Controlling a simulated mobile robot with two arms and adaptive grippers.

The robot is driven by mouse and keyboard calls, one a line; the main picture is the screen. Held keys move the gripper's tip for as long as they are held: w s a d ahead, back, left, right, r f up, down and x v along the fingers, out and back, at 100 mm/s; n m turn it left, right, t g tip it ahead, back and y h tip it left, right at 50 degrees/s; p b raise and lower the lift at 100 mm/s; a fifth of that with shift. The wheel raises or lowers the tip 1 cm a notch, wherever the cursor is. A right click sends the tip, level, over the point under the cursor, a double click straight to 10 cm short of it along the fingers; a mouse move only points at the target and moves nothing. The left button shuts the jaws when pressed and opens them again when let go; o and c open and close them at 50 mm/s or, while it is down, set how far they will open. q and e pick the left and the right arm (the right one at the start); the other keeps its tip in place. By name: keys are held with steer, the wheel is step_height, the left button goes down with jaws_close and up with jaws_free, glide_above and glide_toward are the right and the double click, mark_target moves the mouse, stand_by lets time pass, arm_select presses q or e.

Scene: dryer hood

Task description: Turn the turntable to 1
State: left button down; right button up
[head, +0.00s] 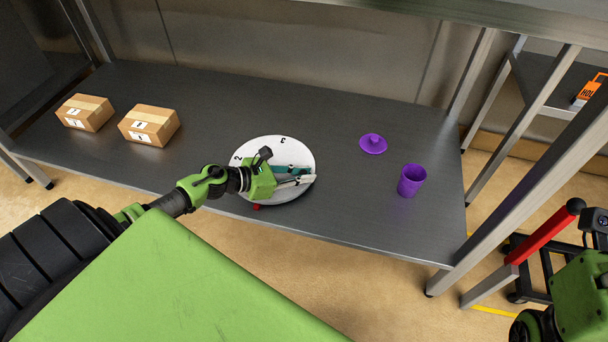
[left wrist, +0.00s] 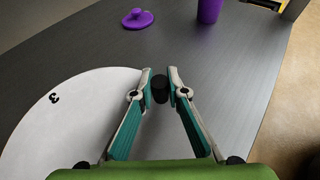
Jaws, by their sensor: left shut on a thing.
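The turntable (head: 274,146) is a white round disc lying near the front edge of the grey table. A small red marker (head: 257,207) sits at the disc's front edge. My right gripper's green body (head: 580,293) is cut off at the right edge, fingers unseen.
Two cardboard boxes (head: 85,113) (head: 148,126) stand at the left of the table. A purple lid (head: 373,144) and a purple cup (head: 411,181) stand right of the disc. Metal posts (head: 510,185) rise at the right. The table between disc and lid is clear.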

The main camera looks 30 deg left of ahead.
arm_select(q)
steer(key=shift+s, duration=0.15)
steer(key=c, duration=2.3)
jaws_free()
steer(key=shift+f, duration=0.1)
steer(key=shift+c, duration=0.2)
steer(key=o, duration=0.4)
steer(key=v, duration=1.2)
steer(key=shift+a, duration=0.1)
